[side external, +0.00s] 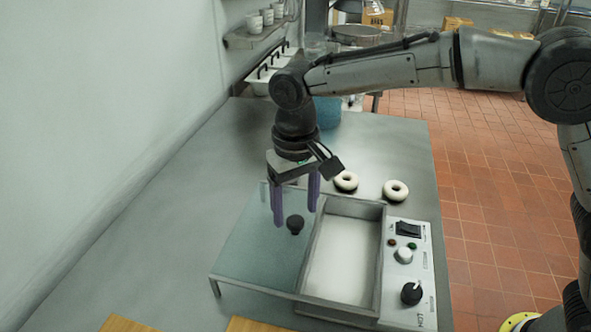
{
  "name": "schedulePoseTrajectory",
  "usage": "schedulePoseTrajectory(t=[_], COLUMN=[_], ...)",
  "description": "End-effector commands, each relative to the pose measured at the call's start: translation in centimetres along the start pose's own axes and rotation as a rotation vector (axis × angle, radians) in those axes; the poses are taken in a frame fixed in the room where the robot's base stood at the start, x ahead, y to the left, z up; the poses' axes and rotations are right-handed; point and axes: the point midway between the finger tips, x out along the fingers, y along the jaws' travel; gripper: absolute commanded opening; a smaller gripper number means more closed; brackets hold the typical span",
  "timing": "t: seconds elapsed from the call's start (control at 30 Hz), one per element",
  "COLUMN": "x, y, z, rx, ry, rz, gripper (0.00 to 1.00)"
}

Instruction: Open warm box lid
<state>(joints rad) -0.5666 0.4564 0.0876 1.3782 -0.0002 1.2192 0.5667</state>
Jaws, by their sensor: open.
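The warm box (378,272) stands on the steel table with its open, pale well showing. Its glassy sliding lid (250,255) lies to the left of the well, resting level with the box top on a thin leg at the front left. A black knob (295,224) stands on the lid. My gripper (295,208) points down with its two purple fingers apart, above and around the knob's area. I cannot tell whether a finger touches the knob.
A control panel (409,270) with knobs and a switch is on the box's right. Wooden boards (255,325) lie in front. A blue container (327,112) stands behind.

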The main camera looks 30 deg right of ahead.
Motion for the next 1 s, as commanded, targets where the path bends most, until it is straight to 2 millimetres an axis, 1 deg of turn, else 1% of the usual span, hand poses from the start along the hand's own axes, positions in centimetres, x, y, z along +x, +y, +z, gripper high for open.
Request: schedulePoseTrajectory(t=[0.03, 0.3, 0.4, 0.5, 0.6, 0.7, 1.0], x=[-1.1, -7.0, -8.9, -10.2, -11.3, -11.7, -11.9], y=[0.0, -0.1, -0.1, -0.1, 0.0, 0.0, 0.0], z=[-0.1, -0.1, -0.1, -0.1, -0.1, 0.0, 0.0], rx=[0.000, 0.000, 0.000, 0.000, 0.000, 0.000, 0.000], ry=[0.005, 0.006, 0.005, 0.005, 0.005, 0.003, 0.003], rz=[-0.003, -0.004, -0.003, -0.003, -0.003, -0.002, -0.001], gripper=[0.71, 0.71, 0.71, 0.71, 0.71, 0.71, 0.71])
